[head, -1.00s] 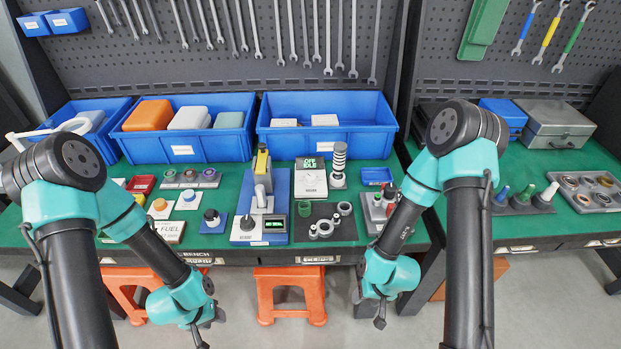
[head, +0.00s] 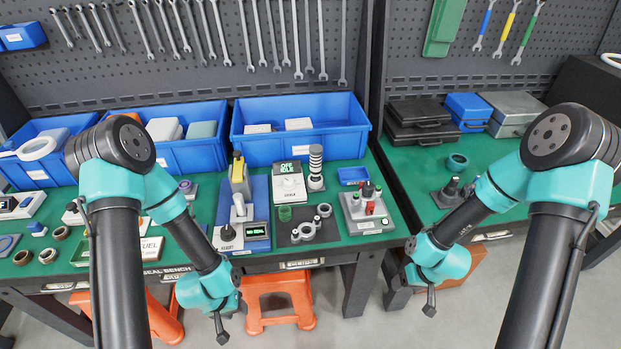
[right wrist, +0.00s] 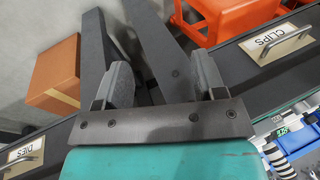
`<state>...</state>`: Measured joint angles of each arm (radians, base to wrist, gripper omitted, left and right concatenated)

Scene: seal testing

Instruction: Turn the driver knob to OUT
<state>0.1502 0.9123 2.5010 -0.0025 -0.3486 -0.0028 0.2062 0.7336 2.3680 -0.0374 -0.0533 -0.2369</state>
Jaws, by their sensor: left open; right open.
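A blue bench unit (head: 257,190) stands in the middle of the bench in the head view. It carries a black knob (head: 227,233) at its front left, a small green-lit display (head: 257,230) and a grey-and-yellow upright part (head: 238,172). I cannot read the knob's marking or setting. Behind it to the right is a white box (head: 288,188) with a lit OFF IDLE sign. My left gripper (head: 222,327) hangs in front of the bench edge, below the knob, apart from it. My right gripper (head: 430,300) hangs before the bench gap, open and empty; its fingers also show in the right wrist view (right wrist: 118,45).
Blue bins (head: 300,112) line the back of the bench. A dark tray with grey rings (head: 308,230) and a grey block with red and green parts (head: 366,213) stand right of the unit. Orange stools (head: 278,298) are under the bench edge.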

